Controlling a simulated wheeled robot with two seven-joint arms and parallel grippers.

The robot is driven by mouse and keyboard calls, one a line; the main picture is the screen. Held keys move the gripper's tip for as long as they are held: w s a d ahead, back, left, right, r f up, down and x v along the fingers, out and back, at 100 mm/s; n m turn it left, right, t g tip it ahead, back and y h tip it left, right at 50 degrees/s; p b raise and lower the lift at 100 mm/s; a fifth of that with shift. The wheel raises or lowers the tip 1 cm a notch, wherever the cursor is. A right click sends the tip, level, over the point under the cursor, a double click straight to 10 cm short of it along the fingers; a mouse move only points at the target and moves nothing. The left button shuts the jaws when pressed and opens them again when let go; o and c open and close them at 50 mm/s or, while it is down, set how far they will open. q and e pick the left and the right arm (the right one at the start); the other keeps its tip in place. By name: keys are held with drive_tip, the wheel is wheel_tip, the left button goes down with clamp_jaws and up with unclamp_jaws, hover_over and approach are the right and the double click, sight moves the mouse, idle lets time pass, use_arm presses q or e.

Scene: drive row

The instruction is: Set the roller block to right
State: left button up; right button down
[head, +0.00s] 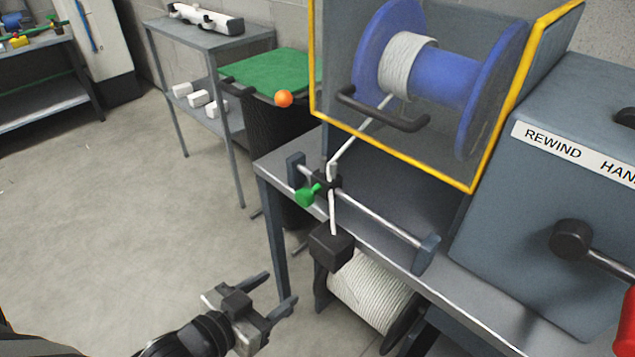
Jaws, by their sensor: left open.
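The roller block (327,181) is a small black block on a thin metal rail (380,217) at the front of the bench. It sits near the rail's left end, well away from the right end post (427,254). A green knob (306,196) sticks out of its front left. A white rope (352,139) runs from the blue spool (440,78) down to the block and on to a black box (331,249) below. My left gripper (281,292) is open and empty, in front of the bench and below the knob, apart from it. My right gripper is out of view.
A yellow-edged guard (393,155) with a dark handle (385,116) covers the spool above the rail. A grey housing (540,190) with a red-handled crank (627,318) stands at right. A rope reel (370,290) is under the bench. Floor at left is clear.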

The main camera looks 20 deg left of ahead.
sight(301, 201)
use_arm(q)
drive_tip(key=a+r+m+t+h, duration=0.25)
drive_tip(key=a+r, duration=0.35)
drive_tip(key=r, duration=0.3)
drive_tip(key=shift+t+y, duration=0.25)
drive_tip(key=shift+t, duration=0.2)
drive_tip(key=x, duration=1.6)
drive_tip(key=shift+w+d+f, duration=0.15)
drive_tip(key=shift+f, duration=0.15)
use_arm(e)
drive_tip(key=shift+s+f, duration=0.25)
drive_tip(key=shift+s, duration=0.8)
